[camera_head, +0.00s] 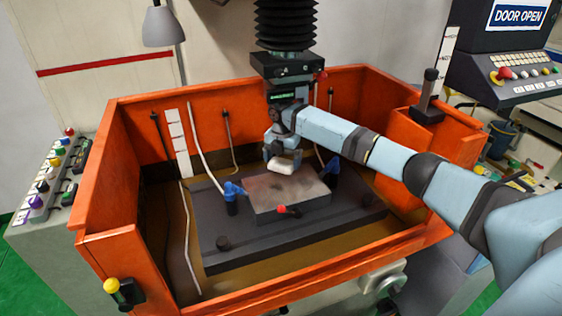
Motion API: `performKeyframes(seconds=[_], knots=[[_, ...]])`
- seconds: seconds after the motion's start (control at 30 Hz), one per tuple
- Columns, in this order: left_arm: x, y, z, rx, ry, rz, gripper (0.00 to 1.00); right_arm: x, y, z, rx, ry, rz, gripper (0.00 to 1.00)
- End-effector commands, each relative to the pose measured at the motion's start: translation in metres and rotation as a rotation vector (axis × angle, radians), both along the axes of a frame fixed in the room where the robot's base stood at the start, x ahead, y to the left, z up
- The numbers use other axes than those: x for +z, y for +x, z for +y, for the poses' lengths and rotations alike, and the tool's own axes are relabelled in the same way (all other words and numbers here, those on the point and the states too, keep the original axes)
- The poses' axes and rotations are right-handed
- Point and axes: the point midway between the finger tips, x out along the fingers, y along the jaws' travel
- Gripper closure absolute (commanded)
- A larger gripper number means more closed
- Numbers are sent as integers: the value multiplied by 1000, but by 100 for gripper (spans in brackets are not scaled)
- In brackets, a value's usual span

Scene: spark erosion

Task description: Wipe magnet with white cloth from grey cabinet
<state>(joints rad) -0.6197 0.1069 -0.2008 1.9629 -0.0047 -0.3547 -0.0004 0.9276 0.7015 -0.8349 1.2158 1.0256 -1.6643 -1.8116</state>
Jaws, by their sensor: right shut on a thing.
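The magnet (290,196) is a grey block with brownish stains on its top, sitting on a dark plate inside the orange tank. My right gripper (281,164) is above the back part of the magnet, with its arm coming in from the right. It is shut on a small white cloth (281,166). The cloth is close over the magnet's top; I cannot tell whether it touches. The grey cabinet cannot be made out for certain. My left gripper is not in view.
Orange tank walls (108,220) surround the work area. The black machine head (286,66) hangs just behind my gripper. Blue nozzles (232,190) stand beside the magnet, and a red-knobbed lever (282,209) is at its front. A control panel (50,180) is at left.

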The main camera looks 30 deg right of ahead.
Motion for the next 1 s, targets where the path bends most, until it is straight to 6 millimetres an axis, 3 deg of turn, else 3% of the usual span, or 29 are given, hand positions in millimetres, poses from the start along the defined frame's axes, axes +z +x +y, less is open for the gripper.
performKeyframes(seconds=[0.03,0.13,0.47,0.63,1.0], knots=[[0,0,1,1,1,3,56,19,8,-1,-2,9,-28,33],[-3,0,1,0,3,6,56,17,8,-1,-2,9,-28,33],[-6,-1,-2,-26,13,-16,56,-15,7,0,-2,9,-25,33],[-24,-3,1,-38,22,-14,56,-37,6,0,-2,6,-23,33],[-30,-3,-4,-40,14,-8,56,-44,6,0,-2,6,-21,33]])
